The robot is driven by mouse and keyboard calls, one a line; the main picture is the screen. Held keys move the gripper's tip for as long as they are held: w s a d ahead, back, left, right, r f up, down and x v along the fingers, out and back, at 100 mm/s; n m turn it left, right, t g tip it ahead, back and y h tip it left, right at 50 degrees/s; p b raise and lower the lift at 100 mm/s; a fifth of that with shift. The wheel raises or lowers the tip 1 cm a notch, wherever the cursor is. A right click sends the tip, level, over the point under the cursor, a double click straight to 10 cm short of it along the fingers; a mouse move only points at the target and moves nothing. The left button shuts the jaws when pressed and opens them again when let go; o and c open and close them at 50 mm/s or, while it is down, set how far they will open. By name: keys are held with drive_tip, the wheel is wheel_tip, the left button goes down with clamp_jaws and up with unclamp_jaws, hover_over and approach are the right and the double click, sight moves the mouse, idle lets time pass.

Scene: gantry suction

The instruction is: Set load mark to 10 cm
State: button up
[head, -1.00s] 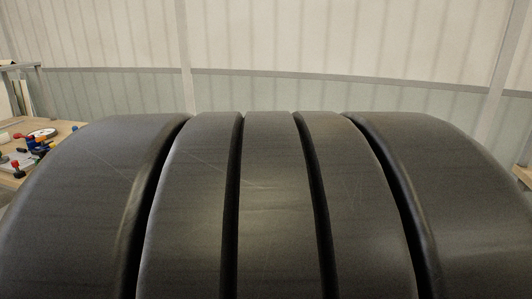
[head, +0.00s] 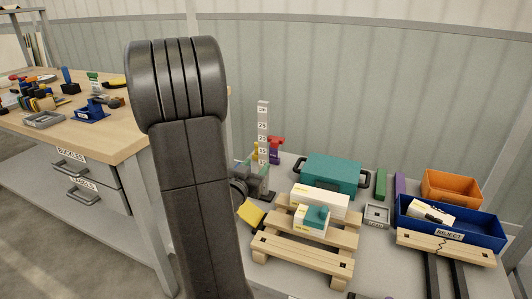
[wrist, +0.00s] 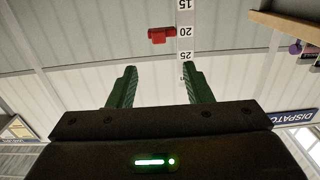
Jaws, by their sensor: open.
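A pale upright scale post (head: 263,125) with printed numbers stands at the left of the lower bench in the head view. Its number strip (wrist: 185,45) shows 15, 20 and 25 in the wrist view, with the lower numbers toward the top of the picture. A red load mark (wrist: 162,35) sits beside the strip at about 20; it also shows beside the post in the head view (head: 276,143). My gripper (wrist: 160,70) is open and empty. Its two green fingers point toward the red mark and are apart from it. In the head view my arm partly hides the gripper.
A wooden pallet (head: 305,262) with boxes, a teal case (head: 333,175), a blue reject bin (head: 487,233) and an orange bin (head: 450,186) stand right of the post. A wooden workbench (head: 125,140) with tools is at left. A dispatch sign (wrist: 294,118) shows upside down.

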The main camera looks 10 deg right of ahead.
sight(274, 145)
drive_tip(key=b+x, duration=0.1)
drive_tip(key=x, duration=1.2)
drive_tip(key=shift+w+d+r+b, duration=0.1)
drive_tip(key=shift+w+d+b, duration=0.2)
drive_tip(key=shift+d+b, duration=0.05)
clamp_jaws()
